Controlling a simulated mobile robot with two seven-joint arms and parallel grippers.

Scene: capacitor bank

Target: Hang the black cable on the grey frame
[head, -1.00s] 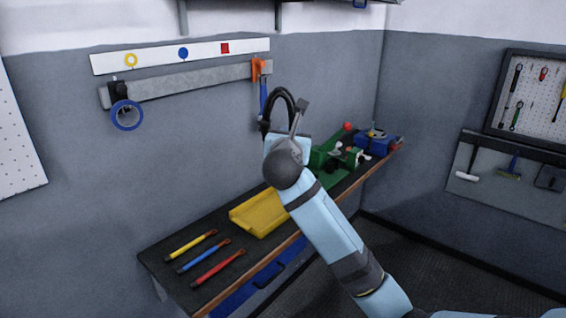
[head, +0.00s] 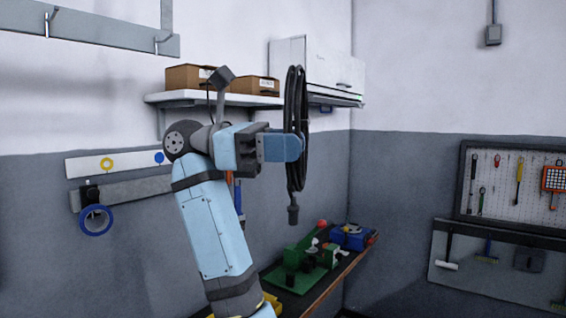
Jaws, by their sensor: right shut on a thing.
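The black cable (head: 296,95) is a long coil that hangs upright in the middle of the head view, with a plug end (head: 293,213) dangling below it. My right gripper (head: 293,148) is shut on the coil at about mid-height and holds it in the air. A grey frame (head: 100,35), a long bar with hooks, is on the wall at the upper left, cut off by the picture edge. The cable is well to the right of it and apart from it. My left gripper is not in view.
A shelf (head: 255,101) with cardboard boxes (head: 190,77) and a white cabinet (head: 335,70) are on the wall behind the cable. A lower rail holds a blue tape roll (head: 96,220). The workbench (head: 322,287) carries a green fixture (head: 302,268).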

